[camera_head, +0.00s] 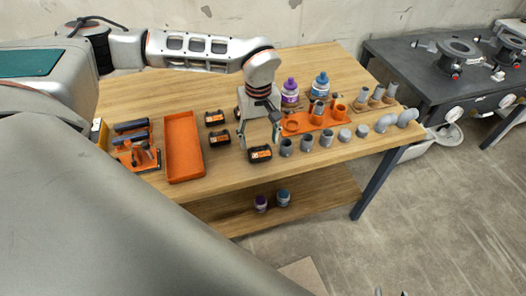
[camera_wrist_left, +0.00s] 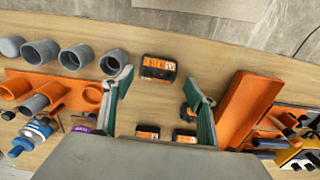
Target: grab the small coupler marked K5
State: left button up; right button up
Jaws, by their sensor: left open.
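Several grey pipe couplers stand in a row along the table's front edge; the nearest one to my gripper is an open-topped grey coupler (camera_head: 286,147), which also shows in the left wrist view (camera_wrist_left: 112,62). No K5 marking is readable, so I cannot tell which coupler it is. My left gripper (camera_head: 260,139) points down, open and empty, left of the row. In the left wrist view its spread fingers (camera_wrist_left: 158,82) frame a black and orange battery-like block (camera_wrist_left: 158,69), with nothing gripped. Two small tips at the head view's bottom edge may be my right gripper (camera_head: 390,293).
An orange fitting holder (camera_head: 312,122) stands behind the couplers, with purple (camera_head: 290,92) and blue (camera_head: 320,85) bottles behind. Grey elbows (camera_head: 407,117) end the row at right. An orange tray (camera_head: 184,147) lies left. The table's back area is clear.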

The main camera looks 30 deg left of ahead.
aim_at(260, 149)
pick_arm(q)
jog(key=f, duration=0.5)
jog(key=shift+w+a+f, duration=0.1)
jog(key=shift+w+f, duration=0.15)
jog(key=shift+f, duration=0.1)
jog(key=c, duration=0.9)
